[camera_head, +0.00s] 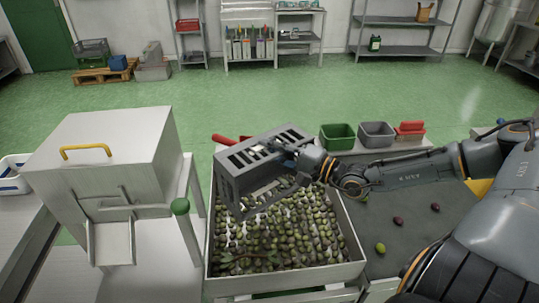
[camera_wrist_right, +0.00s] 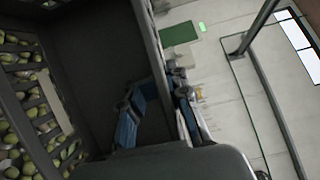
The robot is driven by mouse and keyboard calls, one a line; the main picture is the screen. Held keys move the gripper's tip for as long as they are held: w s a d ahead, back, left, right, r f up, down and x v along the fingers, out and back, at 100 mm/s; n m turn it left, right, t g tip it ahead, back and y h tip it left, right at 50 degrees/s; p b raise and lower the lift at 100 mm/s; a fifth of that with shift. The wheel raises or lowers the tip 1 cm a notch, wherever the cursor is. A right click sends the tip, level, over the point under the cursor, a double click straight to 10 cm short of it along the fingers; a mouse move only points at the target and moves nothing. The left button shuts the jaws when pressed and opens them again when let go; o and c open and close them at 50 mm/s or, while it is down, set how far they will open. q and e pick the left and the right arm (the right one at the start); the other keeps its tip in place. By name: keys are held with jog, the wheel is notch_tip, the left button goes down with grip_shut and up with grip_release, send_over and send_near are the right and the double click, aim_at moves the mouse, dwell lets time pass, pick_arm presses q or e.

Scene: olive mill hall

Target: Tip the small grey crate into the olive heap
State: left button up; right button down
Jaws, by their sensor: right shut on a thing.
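The small grey crate (camera_head: 238,184) has slatted sides and hangs strongly tilted above the back left part of the olive heap (camera_head: 290,235). The heap of green and dark olives fills a wide white bin (camera_head: 209,245). My right gripper (camera_head: 296,156) is shut on the crate's wall at its right side. In the right wrist view, the blue-padded fingers (camera_wrist_right: 158,108) straddle the wall of the crate (camera_wrist_right: 95,60). The part of the crate's inside seen there looks dark and bare; olives show past the slats. My left gripper is not in view.
A green bin (camera_head: 337,136), a grey bin (camera_head: 376,134) and a red bin (camera_head: 410,130) stand behind on a ledge. A white hopper machine (camera_head: 110,150) stands close on the left. A dark belt (camera_head: 405,240) with several loose olives lies to the right.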

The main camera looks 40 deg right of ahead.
aim_at(260, 138)
jog(key=w+b, duration=0.1)
jog(key=w+g+b, duration=0.1)
jog(key=shift+w+r+m+g+h, duration=0.1)
jog(key=shift+w+m+g+h, duration=0.2)
jog(key=shift+w, duration=0.1)
jog(key=shift+w+a+r+p, duration=0.1)
jog(key=shift+w+r+p, duration=0.2)
jog(key=shift+r+p, duration=0.2)
jog(key=shift+w+g+p, duration=0.45)
jog(key=shift+w+g, duration=0.05)
jog(key=w+f+m+g+h+p, duration=0.2)
jog(key=w+f+m+g, duration=0.35)
jog(key=f+g, duration=0.75)
notch_tip(260, 138, up, 6)
jog(key=w+n+p, duration=0.1)
jog(key=p, duration=0.1)
jog(key=shift+w+r+n+g+p, duration=0.15)
jog(key=shift+w+n+g+p, duration=0.15)
jog(key=shift+n+g+p, duration=0.1)
